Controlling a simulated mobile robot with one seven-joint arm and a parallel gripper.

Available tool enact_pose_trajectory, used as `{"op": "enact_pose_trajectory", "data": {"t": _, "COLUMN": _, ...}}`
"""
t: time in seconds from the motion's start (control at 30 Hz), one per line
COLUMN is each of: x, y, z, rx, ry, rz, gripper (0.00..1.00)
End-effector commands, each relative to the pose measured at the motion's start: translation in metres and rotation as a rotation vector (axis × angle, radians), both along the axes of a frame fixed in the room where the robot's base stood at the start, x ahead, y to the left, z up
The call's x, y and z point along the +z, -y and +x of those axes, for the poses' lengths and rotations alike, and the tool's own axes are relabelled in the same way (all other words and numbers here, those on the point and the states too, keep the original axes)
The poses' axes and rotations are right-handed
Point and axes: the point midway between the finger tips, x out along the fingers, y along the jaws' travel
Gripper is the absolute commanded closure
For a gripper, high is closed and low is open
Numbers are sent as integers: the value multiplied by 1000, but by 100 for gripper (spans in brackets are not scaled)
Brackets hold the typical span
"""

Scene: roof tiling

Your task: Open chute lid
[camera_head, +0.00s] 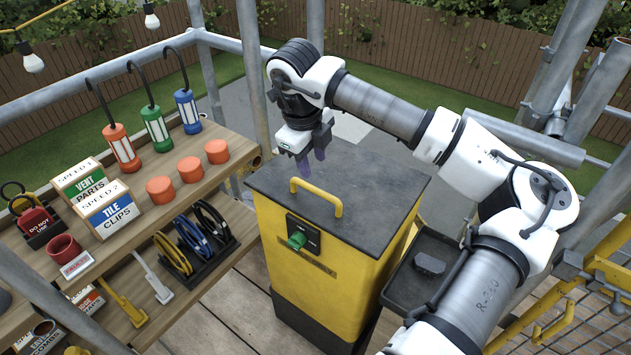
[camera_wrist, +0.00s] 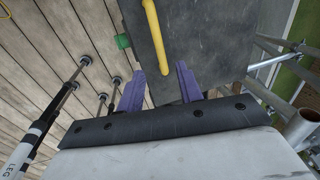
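The yellow chute (camera_head: 340,272) stands in the middle of the head view, with its dark grey lid (camera_head: 375,187) lying flat and shut on top. A yellow handle (camera_head: 318,198) arches over the lid near its left edge. It also shows in the wrist view (camera_wrist: 156,40), ahead of the fingers. A green knob (camera_head: 297,240) sits on a black plate on the chute's front. My gripper (camera_head: 312,163) is above the lid's far left edge, pointing down, apart from the handle. Its purple fingers (camera_wrist: 160,82) are spread with nothing between them.
A wooden shelf (camera_head: 140,215) on the left holds lamps, orange pucks, sign boxes and a mug. A black tray (camera_head: 425,265) with a dark lump is right of the chute. Scaffold poles (camera_head: 252,75) rise behind the shelf and at the right.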

Motion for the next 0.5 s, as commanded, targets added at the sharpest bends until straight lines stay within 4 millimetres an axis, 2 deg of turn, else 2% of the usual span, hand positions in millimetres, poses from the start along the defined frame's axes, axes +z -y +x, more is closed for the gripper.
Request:
{"op": "enact_pose_trajectory", "data": {"t": 0.1, "x": -25, "y": 2, "z": 3, "rx": 1, "ry": -5, "rz": 3, "gripper": 64}}
{"op": "enact_pose_trajectory", "data": {"t": 0.3, "x": -62, "y": 6, "z": 9, "rx": 2, "ry": -4, "rz": 3, "gripper": 64}}
{"op": "enact_pose_trajectory", "data": {"t": 0.5, "x": -83, "y": 9, "z": 13, "rx": 2, "ry": -2, "rz": 3, "gripper": 64}}
